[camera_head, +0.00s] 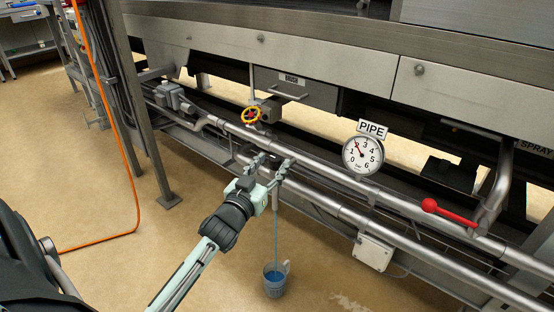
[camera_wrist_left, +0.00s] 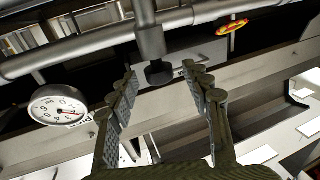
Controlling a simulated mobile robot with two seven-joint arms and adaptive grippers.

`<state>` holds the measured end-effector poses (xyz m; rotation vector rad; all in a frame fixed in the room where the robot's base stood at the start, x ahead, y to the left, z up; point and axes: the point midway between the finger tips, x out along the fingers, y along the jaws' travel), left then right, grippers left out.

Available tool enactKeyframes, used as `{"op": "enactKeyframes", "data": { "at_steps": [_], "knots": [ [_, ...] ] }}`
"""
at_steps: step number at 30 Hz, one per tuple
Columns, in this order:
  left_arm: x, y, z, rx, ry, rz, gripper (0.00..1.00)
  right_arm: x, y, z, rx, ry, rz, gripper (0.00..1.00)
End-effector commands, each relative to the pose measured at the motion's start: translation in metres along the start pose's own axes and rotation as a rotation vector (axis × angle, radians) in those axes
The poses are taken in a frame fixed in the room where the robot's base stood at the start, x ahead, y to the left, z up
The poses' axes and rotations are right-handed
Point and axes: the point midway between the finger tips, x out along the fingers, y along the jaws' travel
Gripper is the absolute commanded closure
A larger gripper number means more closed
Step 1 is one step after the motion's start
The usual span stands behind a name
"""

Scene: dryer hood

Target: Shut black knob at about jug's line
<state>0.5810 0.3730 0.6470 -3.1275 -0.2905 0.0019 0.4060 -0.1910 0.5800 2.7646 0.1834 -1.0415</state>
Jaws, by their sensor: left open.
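My left gripper (camera_head: 272,163) is open at the lower pipe in the head view, one finger on each side of a gap. In the left wrist view the black knob (camera_wrist_left: 158,74) hangs under a grey pipe fitting, between the tips of the open left gripper (camera_wrist_left: 160,80); I cannot tell whether they touch it. A thin blue stream (camera_head: 275,235) falls below the gripper into a jug (camera_head: 274,290) on the floor. Blue liquid shows inside the jug; its line is too small to read.
A round gauge (camera_head: 362,155) under a PIPE sign stands right of the gripper. A yellow-red handwheel (camera_head: 251,115) is above, a red lever (camera_head: 448,213) to the right. Long pipes run across.

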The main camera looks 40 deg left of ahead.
Motion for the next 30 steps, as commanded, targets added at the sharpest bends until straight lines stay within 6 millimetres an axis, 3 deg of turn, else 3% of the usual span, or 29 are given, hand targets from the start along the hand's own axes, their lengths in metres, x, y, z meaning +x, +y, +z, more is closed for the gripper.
{"op": "enactKeyframes", "data": {
  "at_steps": [6, 15, 27, 30],
  "knots": [
    [0.022, 0.001, 0.000, -0.001, 0.001, 0.002, 0.51, 0.001, -0.003, -0.007, 0.001, 0.033, -0.007, 0.60],
    [0.024, 0.001, 0.000, -0.001, 0.000, 0.002, 0.51, 0.001, -0.004, -0.009, 0.001, 0.040, -0.008, 0.60],
    [0.024, 0.001, 0.000, -0.001, 0.001, 0.002, 1.00, 0.001, -0.004, -0.009, 0.001, 0.040, -0.008, 0.60],
    [0.024, 0.001, 0.000, -0.001, 0.001, 0.003, 1.00, 0.001, -0.004, -0.009, 0.001, 0.039, -0.008, 0.60]
  ]
}}
